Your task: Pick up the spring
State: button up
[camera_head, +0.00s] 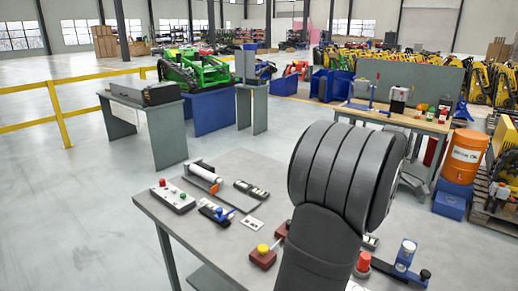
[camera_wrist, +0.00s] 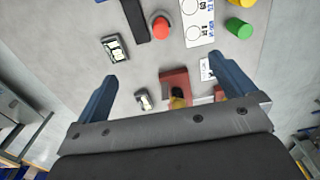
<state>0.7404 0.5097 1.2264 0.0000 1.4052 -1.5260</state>
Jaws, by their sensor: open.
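I cannot clearly make out a spring in either view; it may be hidden behind my arm or too small to tell. My gripper (camera_wrist: 163,66) shows in the wrist view, with its two blue fingers spread wide and nothing held between them. A red block (camera_wrist: 174,82) with a dark and yellow part lies below, between the fingers and partly covered by the gripper's body. In the head view my dark arm hides the gripper and the right part of the grey workbench (camera_head: 160,212).
The bench holds a button box (camera_head: 173,198), a pale roller (camera_head: 202,174), a dark device (camera_head: 251,189) and a red block with a yellow knob (camera_head: 263,256). A blue cylinder (camera_head: 406,252) stands at the right. In the wrist view, a red round part (camera_wrist: 160,27) and green cylinder (camera_wrist: 239,28) lie ahead.

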dwell(0.3)
jog(key=c, duration=1)
jog(key=shift+f, duration=0.15)
jog(key=s+a+f+n+h, duration=0.1)
jog(key=a+f+n+h, duration=0.9)
jog(key=a+f+h, duration=0.45)
jog(key=shift+t+y, duration=0.4)
jog(key=shift+y, duration=0.15)
jog(key=x, duration=0.9)
jog(key=shift+s+d+r, duration=0.1)
jog(key=shift+r, duration=0.15)
jog(key=shift+x, duration=3.2)
